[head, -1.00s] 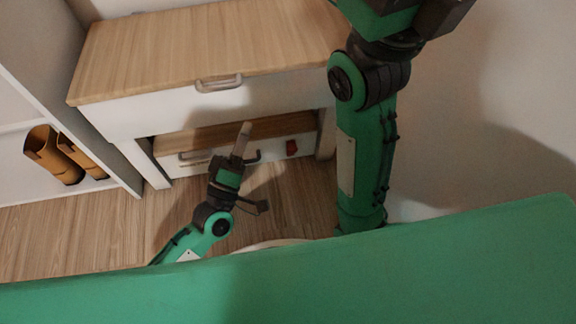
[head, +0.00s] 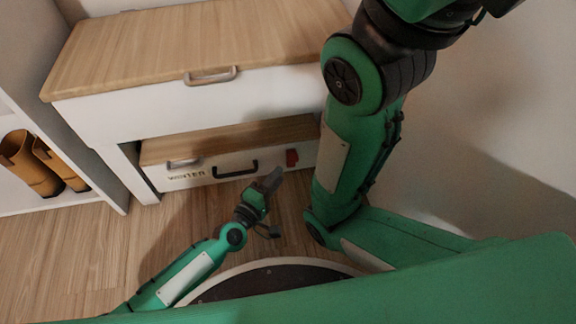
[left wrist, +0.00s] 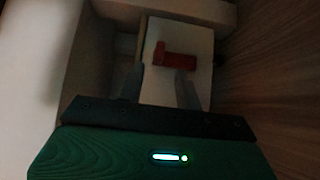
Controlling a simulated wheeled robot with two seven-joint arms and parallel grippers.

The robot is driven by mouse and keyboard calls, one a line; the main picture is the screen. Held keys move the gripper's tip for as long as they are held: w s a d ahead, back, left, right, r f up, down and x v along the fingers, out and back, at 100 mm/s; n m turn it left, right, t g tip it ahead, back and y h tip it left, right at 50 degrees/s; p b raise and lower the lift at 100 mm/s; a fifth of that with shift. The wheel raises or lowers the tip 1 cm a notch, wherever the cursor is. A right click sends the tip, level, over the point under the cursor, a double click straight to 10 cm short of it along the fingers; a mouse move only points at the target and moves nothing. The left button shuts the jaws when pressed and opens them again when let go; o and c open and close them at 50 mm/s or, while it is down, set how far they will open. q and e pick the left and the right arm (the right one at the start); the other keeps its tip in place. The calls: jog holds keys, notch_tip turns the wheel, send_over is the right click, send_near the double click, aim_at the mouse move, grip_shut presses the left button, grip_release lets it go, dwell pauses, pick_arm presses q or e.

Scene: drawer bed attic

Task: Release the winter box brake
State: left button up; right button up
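The winter box (head: 215,172) is a low white box with a wooden top, "WINTER" lettering and a black handle (head: 235,168). It sits under the wooden-topped unit. Its red brake (head: 292,157) is on the right of the front face. In the left wrist view the red brake (left wrist: 175,57) looks L-shaped and lies beyond the fingertips. My left gripper (head: 270,181) is in front of the box, below and left of the brake, apart from it. Its fingers (left wrist: 160,88) are spread with nothing between them. My right gripper is out of view; its arm rises past the top edge.
The unit above has a drawer with a grey handle (head: 211,76). A shelf at left holds brown boots (head: 30,165). A wall (head: 480,130) stands at right. The wooden floor (head: 70,255) is open at left.

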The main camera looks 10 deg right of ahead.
aim_at(289, 162)
pick_arm(q)
jog(key=b+x, duration=0.1)
jog(key=x, duration=0.5)
jog(key=shift+w+d, duration=0.1)
grip_shut()
